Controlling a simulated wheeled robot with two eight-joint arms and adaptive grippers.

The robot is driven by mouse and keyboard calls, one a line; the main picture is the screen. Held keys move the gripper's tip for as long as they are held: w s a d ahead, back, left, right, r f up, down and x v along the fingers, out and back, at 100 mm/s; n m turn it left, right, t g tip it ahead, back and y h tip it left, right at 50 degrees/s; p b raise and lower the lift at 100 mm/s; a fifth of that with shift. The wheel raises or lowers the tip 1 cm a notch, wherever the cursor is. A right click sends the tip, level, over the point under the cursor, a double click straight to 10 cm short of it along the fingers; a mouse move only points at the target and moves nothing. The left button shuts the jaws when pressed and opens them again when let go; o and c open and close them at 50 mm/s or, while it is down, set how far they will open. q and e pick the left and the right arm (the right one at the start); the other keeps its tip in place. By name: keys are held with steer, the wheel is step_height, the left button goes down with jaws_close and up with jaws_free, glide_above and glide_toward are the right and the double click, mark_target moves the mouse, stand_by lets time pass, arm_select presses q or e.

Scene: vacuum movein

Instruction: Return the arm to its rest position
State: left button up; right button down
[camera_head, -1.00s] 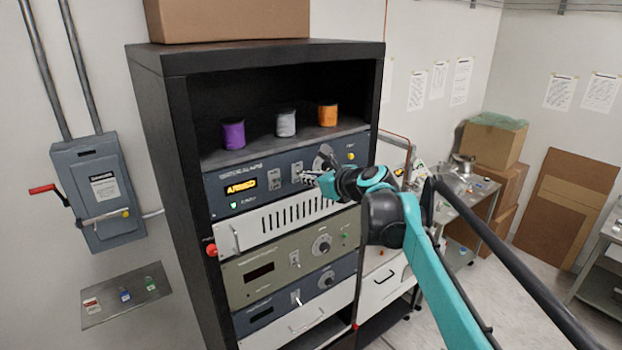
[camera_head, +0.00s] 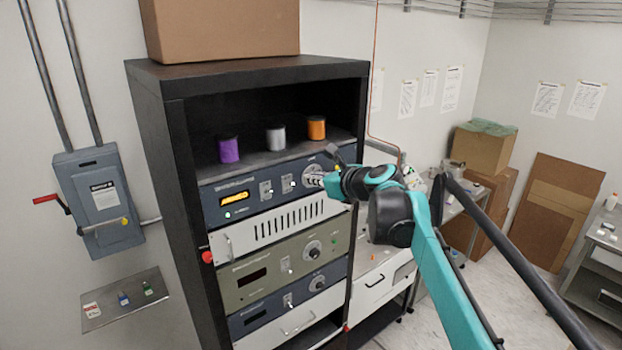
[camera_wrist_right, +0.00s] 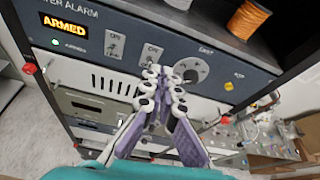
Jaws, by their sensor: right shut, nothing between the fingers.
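My right arm (camera_head: 425,240) reaches in from the lower right in the head view. Its gripper (camera_head: 312,180) is shut and empty in front of the dial at the right end of the top blue alarm panel (camera_head: 255,192). The display (camera_wrist_right: 65,27) reads ARMED, with a green light below. My left gripper is not in view.
The black rack (camera_head: 180,180) holds several panels, with purple (camera_head: 229,149), grey and orange spools on a shelf above. A grey switch box (camera_head: 98,200) hangs on the left wall. Benches and cardboard boxes stand at the right, with open floor between.

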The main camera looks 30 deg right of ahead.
steer(key=s+a+f+n+g+b, duration=0.1)
steer(key=s+a+f+n+b, duration=0.45)
steer(key=f, duration=0.55)
steer(key=s+a+f+n+g+y+b, duration=0.1)
steer(key=s+a+f+n+g+b, duration=0.15)
steer(key=a+f+n+b, duration=0.55)
steer(key=s+a+f+n+g+b, duration=0.1)
steer(key=s+a+f+n+b, duration=0.25)
steer(key=f+b, duration=0.8)
arm_select(q)
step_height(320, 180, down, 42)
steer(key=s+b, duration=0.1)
steer(key=b, duration=1.6)
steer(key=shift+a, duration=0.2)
arm_select(e)
steer(key=s+a+f+n+g, duration=0.1)
steer(key=s+f+n, duration=0.4)
steer(key=f, duration=0.8)
steer(key=s+a+f+n+h, duration=0.1)
steer(key=s+f+n, duration=0.4)
steer(key=f, duration=0.8)
steer(key=s+a+f+n+g, duration=0.1)
steer(key=s+a+f+n, duration=0.2)
steer(key=f, duration=1)
steer(key=s+n, duration=0.2)
steer(key=n, duration=0.1)
steer(key=shift+s+a+f+n+g+h, duration=0.15)
steer(key=shift+s+f+n+g+h, duration=0.15)
steer(key=shift+f+g+h, duration=0.1)
